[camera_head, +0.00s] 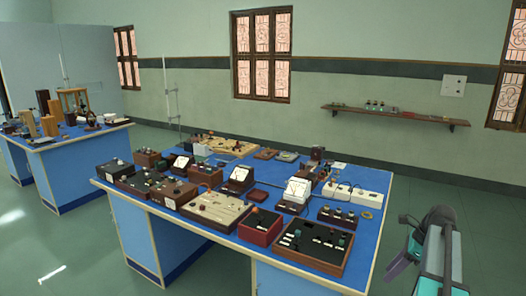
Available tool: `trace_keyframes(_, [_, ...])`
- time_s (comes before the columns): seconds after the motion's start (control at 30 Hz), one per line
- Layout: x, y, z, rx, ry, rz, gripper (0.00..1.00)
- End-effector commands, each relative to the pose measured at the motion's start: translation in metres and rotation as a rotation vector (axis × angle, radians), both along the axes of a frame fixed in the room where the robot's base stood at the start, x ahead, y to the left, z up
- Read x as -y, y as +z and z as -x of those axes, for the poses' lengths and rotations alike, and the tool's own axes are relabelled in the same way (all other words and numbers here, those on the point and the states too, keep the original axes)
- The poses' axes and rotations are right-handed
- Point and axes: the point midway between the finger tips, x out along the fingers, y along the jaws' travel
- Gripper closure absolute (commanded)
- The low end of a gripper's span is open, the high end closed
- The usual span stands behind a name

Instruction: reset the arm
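My arm (438,250) shows at the lower right, grey and dark with teal parts. It is folded, with a dark rounded joint at its top, and stands to the right of the blue-topped bench (225,228), apart from it in the picture. A dark knob-like part and a purple-grey flat part stick out on its left side. I cannot make out the gripper's fingers clearly, nor whether they are open or shut. No object is seen held.
The bench carries several instrument boxes, including a black panel box (310,247) and a red box (260,226) near its front edge. A second blue bench (62,155) stands at the left. A wall shelf (395,115) is at the back. Green floor is clear between benches.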

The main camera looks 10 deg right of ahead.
Motion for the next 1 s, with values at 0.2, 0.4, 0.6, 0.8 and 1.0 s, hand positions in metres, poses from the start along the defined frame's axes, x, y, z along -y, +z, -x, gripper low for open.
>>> trace_keyframes(0.2, [-0.074, -0.064, -0.013, -0.08, 0.105, -0.055, 0.6])
trace_keyframes(0.4, [-0.135, -0.119, -0.012, -0.151, 0.193, -0.083, 0.6])
trace_keyframes(0.6, [-0.193, -0.17, 0.001, -0.208, 0.302, -0.097, 0.6])
trace_keyframes(0.8, [-0.246, -0.218, 0.023, -0.252, 0.432, -0.103, 0.6])
trace_keyframes(1.0, [-0.294, -0.263, 0.054, -0.286, 0.58, -0.105, 0.6])
